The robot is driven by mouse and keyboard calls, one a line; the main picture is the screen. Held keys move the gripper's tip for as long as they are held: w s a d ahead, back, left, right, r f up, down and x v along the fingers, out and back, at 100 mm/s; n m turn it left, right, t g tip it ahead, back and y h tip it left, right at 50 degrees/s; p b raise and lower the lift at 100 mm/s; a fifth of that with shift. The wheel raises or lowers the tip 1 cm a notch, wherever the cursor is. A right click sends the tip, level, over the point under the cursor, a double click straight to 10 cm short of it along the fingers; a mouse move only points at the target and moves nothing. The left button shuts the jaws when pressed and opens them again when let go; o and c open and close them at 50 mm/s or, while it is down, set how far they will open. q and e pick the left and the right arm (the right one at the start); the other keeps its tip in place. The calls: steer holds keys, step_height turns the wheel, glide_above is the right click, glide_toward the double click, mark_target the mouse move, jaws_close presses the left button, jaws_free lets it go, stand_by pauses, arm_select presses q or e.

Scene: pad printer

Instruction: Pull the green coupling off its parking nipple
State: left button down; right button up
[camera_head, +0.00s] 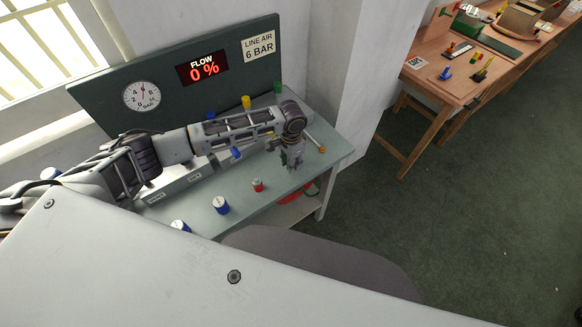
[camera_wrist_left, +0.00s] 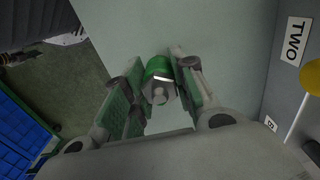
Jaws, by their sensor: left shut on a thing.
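The green coupling (camera_wrist_left: 159,68) shows in the left wrist view as a short green cylinder with a grey metal part at its near end. My left gripper (camera_wrist_left: 155,88) has its two pads on either side of it and is shut on it. In the head view my left gripper (camera_head: 290,160) points down over the right end of the grey-green bench, and the coupling is mostly hidden there by the fingers. I cannot tell whether the coupling still sits on its parking nipple. My right gripper is not in view.
The bench (camera_head: 290,188) also carries a small red part (camera_head: 258,185), a blue-and-white cylinder (camera_head: 221,205) and a second one (camera_head: 180,226). A dark panel (camera_head: 170,72) behind bears a gauge and a display (camera_head: 202,68) reading FLOW 0 %.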

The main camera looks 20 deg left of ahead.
arm_select(q)
steer(key=shift+r+p, duration=0.9)
steer(key=shift+p, duration=0.3)
stand_by(1.8)
steer(key=shift+r+p, duration=1.2)
steer(key=shift+p, duration=0.2)
steer(key=shift+r+p, duration=0.7)
steer(key=shift+r, duration=0.4)
